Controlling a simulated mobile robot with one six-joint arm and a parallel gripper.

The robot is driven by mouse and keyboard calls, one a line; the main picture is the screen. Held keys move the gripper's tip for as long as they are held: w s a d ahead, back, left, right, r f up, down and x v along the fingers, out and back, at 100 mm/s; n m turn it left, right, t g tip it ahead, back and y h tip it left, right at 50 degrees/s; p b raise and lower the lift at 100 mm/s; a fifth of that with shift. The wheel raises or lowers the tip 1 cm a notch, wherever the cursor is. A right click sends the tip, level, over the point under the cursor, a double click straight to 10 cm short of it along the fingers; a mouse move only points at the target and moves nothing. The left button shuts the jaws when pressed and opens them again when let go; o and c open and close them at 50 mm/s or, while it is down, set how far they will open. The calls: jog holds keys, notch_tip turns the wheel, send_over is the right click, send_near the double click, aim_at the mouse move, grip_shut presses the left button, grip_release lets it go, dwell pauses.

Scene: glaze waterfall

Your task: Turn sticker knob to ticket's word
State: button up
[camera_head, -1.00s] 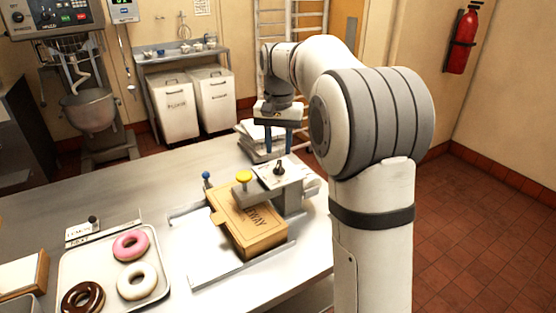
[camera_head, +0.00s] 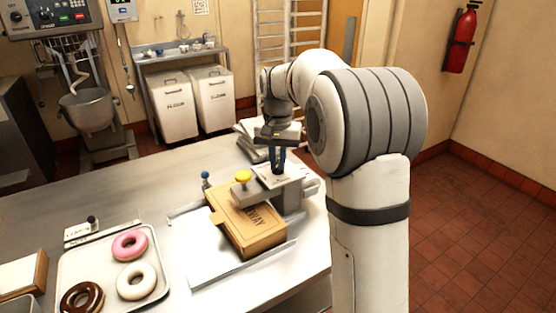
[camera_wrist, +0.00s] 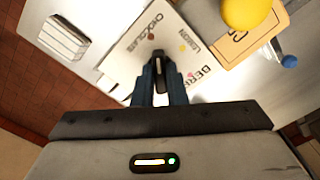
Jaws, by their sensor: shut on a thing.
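The sticker knob (camera_wrist: 159,72) is a dark pointer on a white plate (camera_wrist: 176,50) on top of the sticker machine (camera_head: 292,196). In the wrist view the plate carries the words CHOCOLATE, LEMON and a partly hidden one starting BER, with small coloured dots. My gripper (camera_wrist: 160,85) has its blue fingers closed on the knob. In the head view my gripper (camera_head: 278,160) points straight down at the plate, and its fingers hide the knob. The ticket (camera_head: 84,230) stands in a holder behind the donut tray; it seems to read LEMON, in small print.
A brown box (camera_head: 247,228) lies under the machine, below a yellow button (camera_head: 243,176). A blue-topped lever (camera_head: 205,176) stands at its left. A tray (camera_head: 152,292) holds pink, white and chocolate donuts. Stacked paper (camera_head: 250,137) lies behind the machine.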

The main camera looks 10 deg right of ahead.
grip_shut()
jog(key=shift+m, duration=0.4)
jog(key=m+p, duration=0.1)
jog(key=m, duration=0.2)
jog(key=shift+a+r+m+p, duration=0.1)
jog(key=shift+m+p, duration=0.2)
jog(key=m+p, duration=0.1)
jog(key=m, duration=0.4)
jog(key=shift+w, duration=0.15)
jog(key=shift+m, duration=0.3)
jog(key=o, duration=0.6)
grip_release()
